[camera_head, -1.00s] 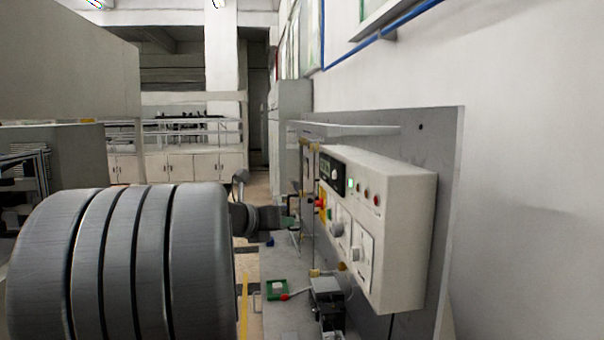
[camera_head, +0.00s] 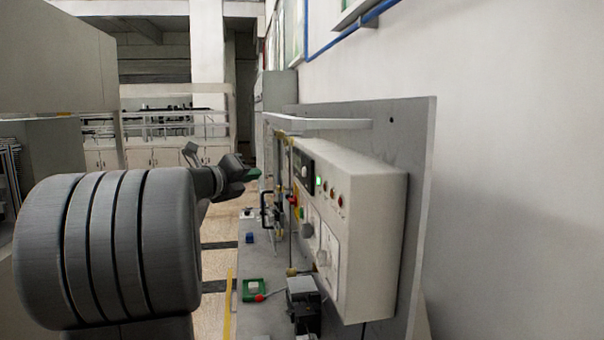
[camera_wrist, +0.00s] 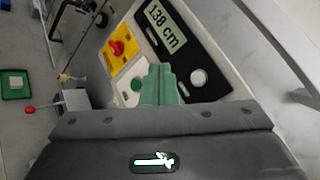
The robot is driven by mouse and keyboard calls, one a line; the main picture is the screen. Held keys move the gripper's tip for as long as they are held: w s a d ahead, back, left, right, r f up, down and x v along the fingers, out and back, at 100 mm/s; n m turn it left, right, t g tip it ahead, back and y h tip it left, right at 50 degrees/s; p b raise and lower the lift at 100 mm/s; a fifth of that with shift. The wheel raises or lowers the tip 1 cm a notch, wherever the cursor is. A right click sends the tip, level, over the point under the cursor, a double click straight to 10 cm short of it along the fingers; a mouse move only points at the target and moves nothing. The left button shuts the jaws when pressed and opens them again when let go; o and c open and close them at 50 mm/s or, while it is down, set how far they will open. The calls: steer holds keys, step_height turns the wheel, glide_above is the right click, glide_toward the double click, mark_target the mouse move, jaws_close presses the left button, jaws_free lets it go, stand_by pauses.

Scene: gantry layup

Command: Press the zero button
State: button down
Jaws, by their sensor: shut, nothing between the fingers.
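A white control box (camera_head: 365,215) stands on the right, against a grey back board. On its face, a black display unit (camera_wrist: 188,50) reads "138 cm" in the wrist view. A round white button (camera_wrist: 198,77) sits on this unit; I see no readable "zero" label. My gripper (camera_wrist: 161,72), with green fingertips, is shut and empty. In the wrist view its tips overlap the box face between the white button and a green button (camera_wrist: 136,85). In the head view my gripper (camera_head: 252,173) is left of the box and apart from it.
A red knob on a yellow plate (camera_wrist: 108,62) is near the green button. A green tray (camera_head: 253,290) and a dark device (camera_head: 302,300) lie on the bench below.

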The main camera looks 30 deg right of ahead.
mark_target(304, 172)
steer(key=s+d+b, duration=0.1)
steer(key=s+d, duration=0.1)
steer(key=d, duration=0.6)
steer(key=shift+s+d, duration=0.1)
stand_by(1.9)
steer(key=shift+s+d, duration=0.1)
steer(key=shift+d, duration=0.25)
steer(key=shift+s+d, duration=0.1)
steer(key=shift+d, duration=0.35)
stand_by(0.7)
steer(key=shift+a, duration=0.1)
steer(key=shift+w+a+p, duration=0.2)
steer(key=shift+a+p, duration=0.1)
steer(key=shift+a, duration=0.4)
